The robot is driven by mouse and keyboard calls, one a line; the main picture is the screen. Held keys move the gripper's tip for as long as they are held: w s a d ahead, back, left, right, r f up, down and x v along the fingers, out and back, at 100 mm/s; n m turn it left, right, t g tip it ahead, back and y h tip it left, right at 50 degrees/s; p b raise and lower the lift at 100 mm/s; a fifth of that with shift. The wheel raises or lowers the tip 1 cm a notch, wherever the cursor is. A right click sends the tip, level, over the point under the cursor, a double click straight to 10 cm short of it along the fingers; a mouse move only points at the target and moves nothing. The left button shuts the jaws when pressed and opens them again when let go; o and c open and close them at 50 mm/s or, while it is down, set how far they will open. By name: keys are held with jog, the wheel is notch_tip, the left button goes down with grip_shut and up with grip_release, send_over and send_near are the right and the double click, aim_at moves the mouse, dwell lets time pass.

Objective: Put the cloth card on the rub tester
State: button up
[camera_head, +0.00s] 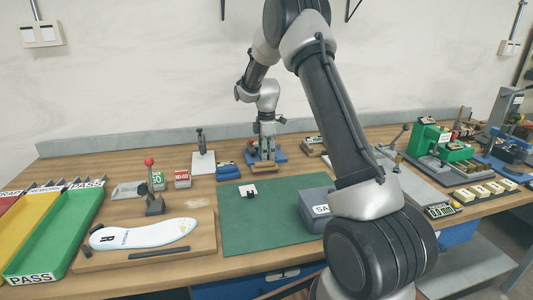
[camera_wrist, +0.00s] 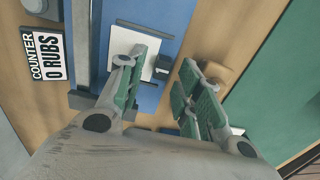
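The rub tester (camera_head: 280,156) stands at the back middle of the bench in the head view. Its blue base (camera_wrist: 180,25) fills the upper middle of the wrist view. My gripper (camera_head: 267,133) is over it, pointing down; in the wrist view its two green-padded fingers (camera_wrist: 165,62) are apart. A white card (camera_wrist: 124,40) with a small black block lies on the blue base, with the block between the fingertips and no finger visibly touching it. I take this as the cloth card. Part of it is hidden by the left finger.
A "COUNTER 0 RUBS" sign (camera_wrist: 45,55) is beside the tester. A similar white piece (camera_head: 254,188) with a black part lies on the green mat (camera_head: 275,228). A grey box (camera_head: 313,208) stands on the mat. A red-knobbed lever stand (camera_head: 154,203) is at left.

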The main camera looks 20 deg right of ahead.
notch_tip(320, 180, up, 12)
jog(key=s+r+m+t, duration=0.1)
jog(key=s+r+m, duration=0.2)
jog(key=s+r, duration=0.5)
jog(key=s+a+r+m+t, duration=0.1)
jog(key=s+r+m, duration=0.25)
jog(key=s, duration=0.75)
jog(key=s+a+r+m+t, duration=0.15)
jog(key=s+m, duration=0.35)
jog(key=s, duration=0.6)
jog(key=s+f+m, duration=0.4)
jog(key=s, duration=0.6)
jog(key=shift+s+t, duration=0.15)
jog(key=shift+t, duration=0.3)
